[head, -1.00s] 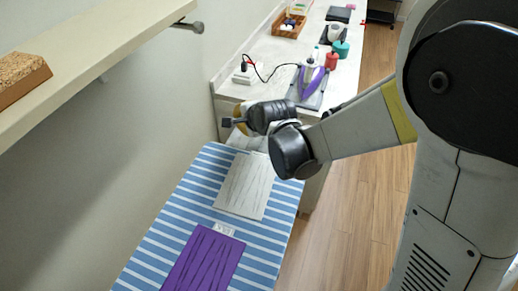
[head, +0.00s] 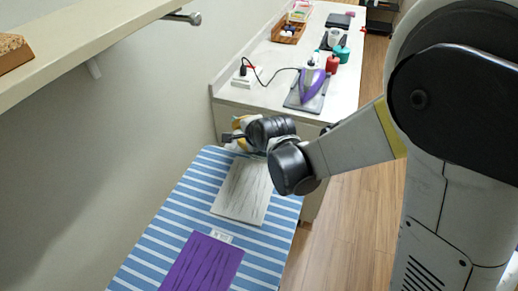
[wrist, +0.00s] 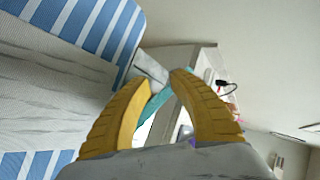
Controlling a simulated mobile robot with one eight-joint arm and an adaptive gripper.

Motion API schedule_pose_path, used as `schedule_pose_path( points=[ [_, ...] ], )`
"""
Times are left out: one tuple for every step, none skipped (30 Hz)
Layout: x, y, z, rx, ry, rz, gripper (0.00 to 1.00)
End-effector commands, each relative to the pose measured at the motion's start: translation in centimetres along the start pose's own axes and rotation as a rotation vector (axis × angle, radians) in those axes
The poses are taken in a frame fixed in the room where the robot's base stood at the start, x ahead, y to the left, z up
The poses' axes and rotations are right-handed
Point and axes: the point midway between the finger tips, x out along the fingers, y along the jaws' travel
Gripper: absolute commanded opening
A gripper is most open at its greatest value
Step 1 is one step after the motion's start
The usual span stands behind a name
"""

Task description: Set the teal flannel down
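In the wrist view, a narrow teal strip of what may be the teal flannel (wrist: 153,108) shows between the yellow fingers of my gripper (wrist: 161,78). The fingertips are a small distance apart, and I cannot tell whether they pinch it. In the head view, my gripper (head: 232,130) is over the far end of the blue-striped board, mostly behind its own wrist. No teal cloth can be made out there. A pale grey streaked cloth (head: 240,190) lies flat on the board (head: 170,215), just nearer than the gripper. It also fills the left of the wrist view (wrist: 45,85).
A purple cloth (head: 203,262) lies on the board's near part, with a small white label (head: 221,236) at its far edge. Beyond the board is a counter (head: 255,100) with a purple iron (head: 313,83) and its cable. A shelf (head: 90,45) juts from the left wall.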

Motion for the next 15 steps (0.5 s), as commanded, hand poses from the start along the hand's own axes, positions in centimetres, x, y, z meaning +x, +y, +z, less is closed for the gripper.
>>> schedule_pose_path(
  points=[
    [-0.1, 0.0, 0.0, 0.0, 0.0, 0.0, 0.24],
    [-0.3, -0.1, 0.0, 0.0, 0.0, 0.0, 0.24],
    [-0.7, -0.1, 0.0, 0.0, 0.0, 0.0, 0.24],
    [-1.0, -0.1, 0.0, 0.0, 0.0, 0.0, 0.24],
    [-1.4, -0.2, 0.0, 0.001, 0.0, 0.0, 0.24],
    [-2.0, -0.2, 0.0, 0.001, 0.0, 0.0, 0.24],
    [-2.4, -0.2, 0.0, 0.001, 0.0, 0.0, 0.24],
    [-2.8, -0.2, 0.0, 0.001, 0.0, 0.0, 0.24],
    [-3.4, -0.2, 0.0, 0.001, 0.0, 0.0, 0.24],
    [-3.8, -0.2, 0.0, 0.001, 0.0, 0.0, 0.24],
    [-4.2, -0.2, 0.0, 0.001, 0.0, 0.0, 0.24],
    [-4.7, -0.2, 0.0, 0.001, 0.0, 0.0, 0.24],
    [-5.1, -0.2, 0.0, 0.0, 0.0, 0.0, 0.24],
    [-5.5, -0.2, 0.0, 0.0, 0.0, 0.0, 0.24],
    [-6.0, -0.2, 0.0, 0.0, 0.0, 0.0, 0.24]
  ],
)
